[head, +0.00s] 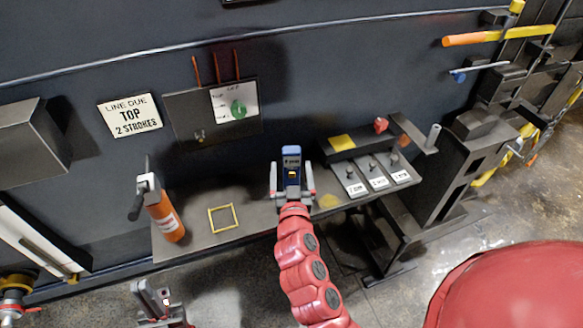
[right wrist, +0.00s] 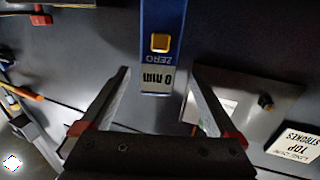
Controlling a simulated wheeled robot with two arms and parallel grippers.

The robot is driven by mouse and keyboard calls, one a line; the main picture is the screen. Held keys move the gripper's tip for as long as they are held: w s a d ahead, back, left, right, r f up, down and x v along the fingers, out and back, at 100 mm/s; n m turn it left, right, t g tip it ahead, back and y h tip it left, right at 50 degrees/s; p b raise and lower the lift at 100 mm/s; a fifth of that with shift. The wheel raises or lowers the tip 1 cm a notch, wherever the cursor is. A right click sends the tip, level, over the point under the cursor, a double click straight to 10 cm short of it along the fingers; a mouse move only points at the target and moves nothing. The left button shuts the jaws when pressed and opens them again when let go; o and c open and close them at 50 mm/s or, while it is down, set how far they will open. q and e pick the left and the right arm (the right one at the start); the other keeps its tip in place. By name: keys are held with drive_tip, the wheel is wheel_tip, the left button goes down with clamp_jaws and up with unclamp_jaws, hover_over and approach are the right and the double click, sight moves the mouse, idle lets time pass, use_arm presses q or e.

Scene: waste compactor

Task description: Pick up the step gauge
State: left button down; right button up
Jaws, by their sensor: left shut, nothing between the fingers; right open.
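The step gauge is a blue block (head: 291,153) with a small yellow button, at the wall shelf in the head view. In the right wrist view, the gauge (right wrist: 161,20) comes down from the top middle, with "ZERO" and "8 mm" lettering at its near end. My right gripper (head: 292,190) is open, its fingers on either side of the gauge's near end. The right wrist view shows gaps between the gauge and both fingers (right wrist: 160,85). My left gripper (head: 153,298) is shut and empty at the lower left, away from the gauge.
The shelf (head: 190,249) carries an orange canister (head: 164,217), a yellow square outline (head: 223,218) and three labelled plates (head: 378,177). A panel with a card (head: 235,102) and a "TOP 2 STROKES" sign (head: 130,116) are on the wall. A yellow-and-orange lever (head: 490,37) sticks out upper right.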

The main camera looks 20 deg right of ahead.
sight(292, 162)
drive_tip(key=x, duration=0.1)
drive_tip(key=p+x, duration=0.2)
drive_tip(key=shift+w+d+r, duration=0.2)
drive_tip(key=shift+d+r, duration=0.05)
drive_tip(key=shift+w+d+f, duration=0.1)
drive_tip(key=shift+w, duration=0.3)
clamp_jaws()
